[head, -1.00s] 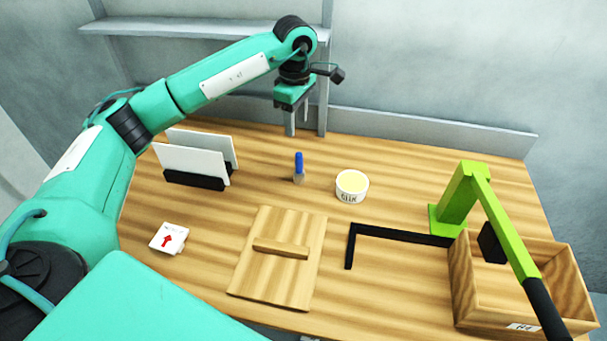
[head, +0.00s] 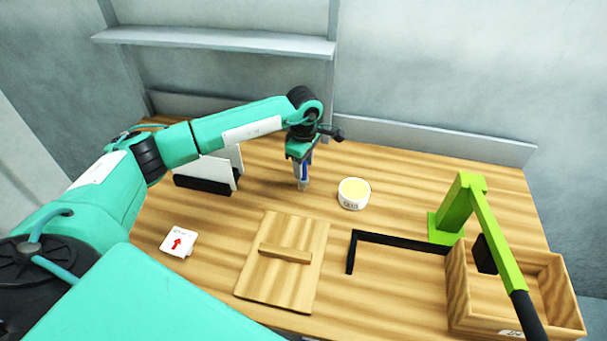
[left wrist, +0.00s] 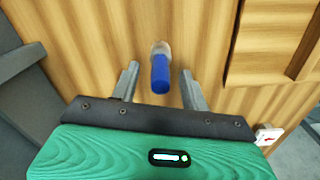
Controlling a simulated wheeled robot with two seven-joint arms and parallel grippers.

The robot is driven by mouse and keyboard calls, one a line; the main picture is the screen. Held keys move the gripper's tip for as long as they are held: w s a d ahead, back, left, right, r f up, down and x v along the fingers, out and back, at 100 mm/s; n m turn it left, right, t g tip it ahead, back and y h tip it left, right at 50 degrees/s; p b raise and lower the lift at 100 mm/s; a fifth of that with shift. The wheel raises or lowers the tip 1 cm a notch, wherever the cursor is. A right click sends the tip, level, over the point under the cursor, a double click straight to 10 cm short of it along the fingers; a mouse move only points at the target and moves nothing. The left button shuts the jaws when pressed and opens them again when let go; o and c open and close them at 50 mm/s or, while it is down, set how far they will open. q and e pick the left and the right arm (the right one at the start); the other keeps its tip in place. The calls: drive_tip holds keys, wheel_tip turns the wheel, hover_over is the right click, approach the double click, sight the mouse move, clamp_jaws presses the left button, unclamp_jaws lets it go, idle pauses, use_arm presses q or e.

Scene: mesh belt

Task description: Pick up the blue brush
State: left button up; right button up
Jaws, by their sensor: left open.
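The blue brush (head: 305,171) stands upright on the wooden table, left of the round tub. In the left wrist view its blue handle (left wrist: 160,74) points toward the camera, with a pale lower end at the table. My left gripper (head: 302,180) is lowered at the brush and partly hides it in the head view. In the left wrist view the two open fingers (left wrist: 158,82) lie on either side of the handle, with a gap visible on both sides. My right gripper is not in view.
A white tub (head: 354,194) stands close right of the brush. A rack with white panels (head: 206,186) is at left. A wooden board with a handle (head: 283,262), a black L-shaped bracket (head: 400,241), a green arm-like stand (head: 456,210) and a wooden box (head: 460,298) occupy the front and right.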

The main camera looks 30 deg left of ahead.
use_arm(q)
drive_tip(key=shift+f, duration=0.85)
clamp_jaws()
drive_tip(key=shift+r, duration=0.1)
